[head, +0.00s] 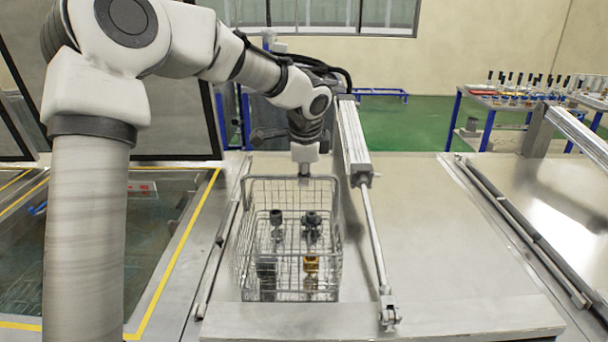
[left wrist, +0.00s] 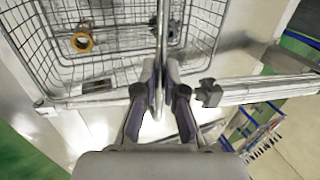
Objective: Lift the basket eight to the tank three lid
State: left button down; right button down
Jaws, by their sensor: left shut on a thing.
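A wire basket (head: 243,235) is over the left part of a closed metal lid (head: 440,225) in the head view; I cannot tell whether its bottom touches the lid. It looks upright and holds several dark fittings and a brass-coloured one (head: 311,263). My left gripper (head: 304,172) is at the basket's far side, shut on its handle. In the left wrist view, the gripper (left wrist: 161,85) closes around a thin upright metal bar, and the basket (left wrist: 110,50) fills the upper part. The number markings of basket and tank cannot be read. My right gripper is not in view.
A pneumatic cylinder (head: 355,140) with its rod slopes close along the basket's right side. An open tank (head: 150,225) with yellow edging lies left. Another lid with a cylinder (head: 577,131) is at right. A table (head: 510,102) with parts stands behind. The lid right of the rod is clear.

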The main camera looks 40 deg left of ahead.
pick_arm(q)
jog(key=shift+f+b, duration=0.35)
jog(key=shift+f, duration=0.1)
dwell(0.3)
jog(key=c, duration=1.2)
grip_release()
jog(key=shift+s, duration=0.1)
jog(key=shift+d+r, duration=0.1)
jog(key=shift+r, duration=0.2)
jog(key=w+a+p+v, duration=0.1)
jog(key=p+v, duration=0.5)
jog(key=v, duration=0.5)
jog(key=w+a+r+p+v, duration=0.1)
jog(key=p+v, duration=0.5)
jog(key=v, duration=0.5)
jog(key=shift+w+a+r+p, duration=0.25)
jog(key=shift+r+p, duration=0.05)
jog(key=shift+r, duration=0.3)
